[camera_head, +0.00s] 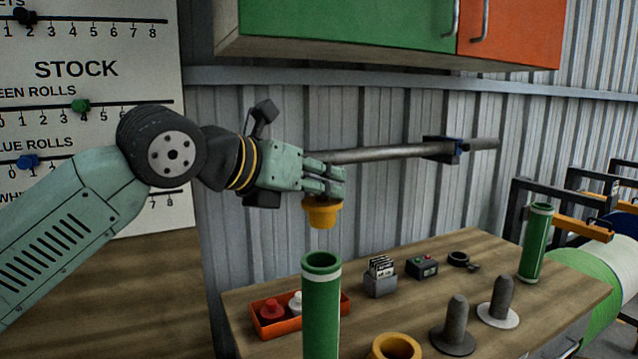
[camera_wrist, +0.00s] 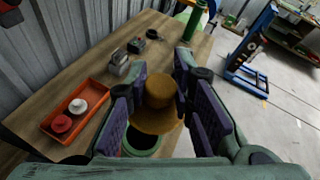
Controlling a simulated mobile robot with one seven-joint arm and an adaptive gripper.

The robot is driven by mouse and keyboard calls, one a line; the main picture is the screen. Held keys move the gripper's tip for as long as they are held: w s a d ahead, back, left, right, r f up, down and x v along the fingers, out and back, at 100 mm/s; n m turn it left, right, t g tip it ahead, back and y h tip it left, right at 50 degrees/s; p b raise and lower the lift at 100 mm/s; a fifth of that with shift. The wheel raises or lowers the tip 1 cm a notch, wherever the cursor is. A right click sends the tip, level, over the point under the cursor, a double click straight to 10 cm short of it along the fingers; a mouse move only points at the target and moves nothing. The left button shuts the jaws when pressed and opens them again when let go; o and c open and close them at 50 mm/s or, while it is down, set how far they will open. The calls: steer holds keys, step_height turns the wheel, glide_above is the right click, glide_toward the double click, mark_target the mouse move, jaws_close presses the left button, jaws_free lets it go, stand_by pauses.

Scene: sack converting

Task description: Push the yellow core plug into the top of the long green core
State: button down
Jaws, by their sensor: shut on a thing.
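My gripper (camera_head: 325,185) is shut on the yellow core plug (camera_head: 322,213), which hangs upright below the fingers. In the wrist view the plug (camera_wrist: 158,113) sits between the two finger pads. The long green core (camera_head: 321,310) stands upright with its open top facing up, and its lower end is out of the picture. The plug is above the core's top and apart from it in the head view. In the wrist view the core's dark opening (camera_wrist: 141,139) shows partly behind the plug.
An orange tray (camera_head: 266,327) with a red and a white piece lies on the workbench (camera_head: 400,276). Beside it are a card holder (camera_head: 380,281), a small box (camera_head: 422,268), grey pegs (camera_head: 456,315) and another green core (camera_head: 536,243). A yellow ring (camera_head: 396,347) is at the front.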

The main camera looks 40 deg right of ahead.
steer(key=shift+b, duration=0.4)
steer(key=shift+f, duration=0.25)
step_height(320, 180, down, 8)
steer(key=b, duration=0.7)
steer(key=shift+r+b, duration=0.15)
steer(key=shift+b, duration=0.25)
steer(key=c, duration=1.3)
jaws_free()
steer(key=shift+a, duration=0.1)
steer(key=v, duration=1.2)
steer(key=shift+s+r, duration=0.1)
steer(key=shift+s, duration=0.05)
